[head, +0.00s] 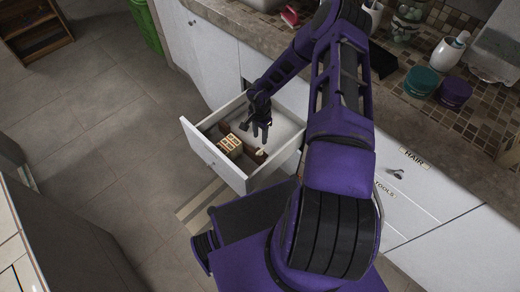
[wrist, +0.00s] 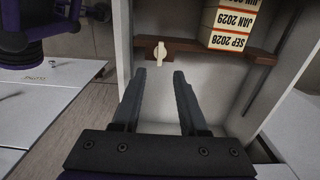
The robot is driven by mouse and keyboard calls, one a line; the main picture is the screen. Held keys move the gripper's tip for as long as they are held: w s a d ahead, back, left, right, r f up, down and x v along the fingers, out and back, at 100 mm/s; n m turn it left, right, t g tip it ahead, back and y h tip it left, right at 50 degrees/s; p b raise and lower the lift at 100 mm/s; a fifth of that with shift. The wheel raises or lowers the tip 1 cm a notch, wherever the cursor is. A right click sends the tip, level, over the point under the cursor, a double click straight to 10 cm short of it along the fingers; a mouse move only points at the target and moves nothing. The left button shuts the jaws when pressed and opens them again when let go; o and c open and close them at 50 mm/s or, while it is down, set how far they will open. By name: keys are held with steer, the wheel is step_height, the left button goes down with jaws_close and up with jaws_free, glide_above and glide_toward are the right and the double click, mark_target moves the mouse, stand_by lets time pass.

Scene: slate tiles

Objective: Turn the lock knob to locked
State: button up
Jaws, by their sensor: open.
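A small cream lock knob (wrist: 159,52) with a narrow raised grip is mounted on a brown wooden strip (wrist: 190,47) inside the open drawer (head: 207,152). In the wrist view its grip stands roughly upright in the picture. In the head view the knob (head: 262,151) shows small and pale below my gripper. My gripper (head: 262,130) reaches down into the drawer. In the wrist view my gripper (wrist: 160,76) is open and empty, its fingertips just short of the knob and to either side of it, apparently not touching. I see no lock marking that I can read.
Stacked date blocks (wrist: 229,30) stand beside the knob in the drawer; they also show in the head view (head: 230,143). The drawer's side wall (wrist: 292,60) rises to the right. The counter (head: 410,95) carries teal and purple jars. Open floor lies at left.

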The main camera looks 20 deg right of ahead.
mark_target(260, 151)
step_height(260, 151, down, 9)
steer(key=shift+r+b, duration=0.1)
steer(key=shift+b, duration=0.45)
jaws_close()
